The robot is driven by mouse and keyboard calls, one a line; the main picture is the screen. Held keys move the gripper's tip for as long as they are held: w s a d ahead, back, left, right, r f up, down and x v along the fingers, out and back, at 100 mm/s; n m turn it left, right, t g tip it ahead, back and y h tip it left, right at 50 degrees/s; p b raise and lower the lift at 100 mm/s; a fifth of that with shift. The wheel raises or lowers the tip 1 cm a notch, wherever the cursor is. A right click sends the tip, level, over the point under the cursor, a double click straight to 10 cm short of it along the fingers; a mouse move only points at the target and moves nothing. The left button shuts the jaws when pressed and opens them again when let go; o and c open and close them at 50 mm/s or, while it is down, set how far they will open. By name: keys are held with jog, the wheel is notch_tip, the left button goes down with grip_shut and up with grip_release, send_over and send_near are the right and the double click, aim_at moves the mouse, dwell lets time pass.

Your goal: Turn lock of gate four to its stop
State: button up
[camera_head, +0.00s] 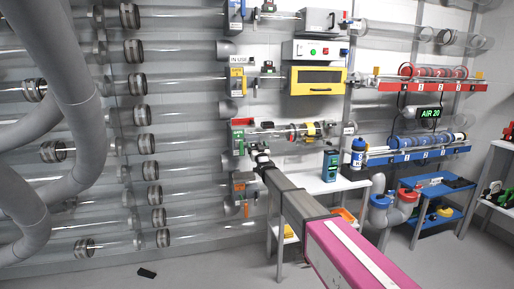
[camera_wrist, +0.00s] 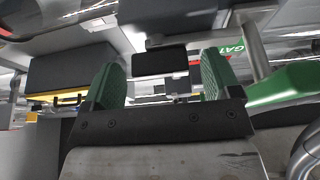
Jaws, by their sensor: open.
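A column of gate units stands at the ends of the clear tubes in the head view. The green and red gate unit (camera_head: 238,136) is beside my gripper (camera_head: 261,156). I cannot read a gate number, so I cannot tell for sure which is gate four. In the wrist view my gripper (camera_wrist: 160,78) is open, its two green finger pads apart. A dark block (camera_wrist: 160,61) shows between and beyond the pads; I cannot tell whether it is the lock. A green part with white letters "GAT" (camera_wrist: 234,50) is right of the right pad.
A yellow gate unit (camera_head: 237,82) is above and an orange one (camera_head: 241,186) below. A clear tube with fittings (camera_head: 300,131) runs right of the green gate. A white shelf (camera_head: 335,184) holds a green device (camera_head: 331,165). Floor at the front is mostly clear.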

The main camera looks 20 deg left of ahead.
jog(key=c, duration=1.3)
jog(key=shift+n+y, duration=0.4)
jog(key=shift+n, duration=0.1)
jog(key=n+g, duration=0.3)
jog(key=n, duration=0.4)
jog(key=n+g+y, duration=0.1)
jog(key=n+g, duration=0.2)
jog(key=n, duration=0.4)
jog(key=n+g+y, duration=0.1)
jog(key=n+g, duration=0.1)
jog(key=n, duration=0.5)
jog(key=shift+d+r+g, duration=0.15)
jog(key=shift+r+g, duration=0.05)
jog(key=shift+g, duration=0.2)
jog(key=shift+n, duration=0.4)
jog(key=o, duration=1.3)
